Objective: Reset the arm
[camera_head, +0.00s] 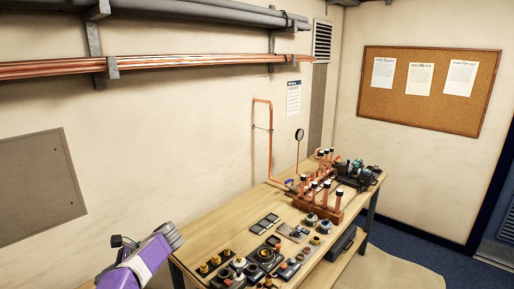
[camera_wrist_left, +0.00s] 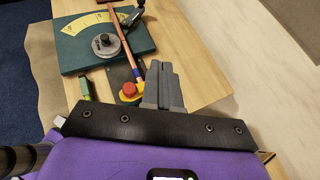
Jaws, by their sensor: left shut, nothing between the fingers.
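My left arm comes in at the lower left of the head view. Its purple wrist ends in the grey left gripper (camera_head: 172,236), beside the near left end of the workbench. In the left wrist view the gripper's two grey fingers (camera_wrist_left: 162,78) are together, with nothing held between them. My right gripper is not in view.
The wooden workbench (camera_head: 212,237) carries a copper manifold (camera_head: 318,205) and several small fittings. In the wrist view, a teal board (camera_wrist_left: 75,52) with a yellow dial and a red-and-yellow piece (camera_wrist_left: 128,92) lie near the fingers. The wall is left of the bench.

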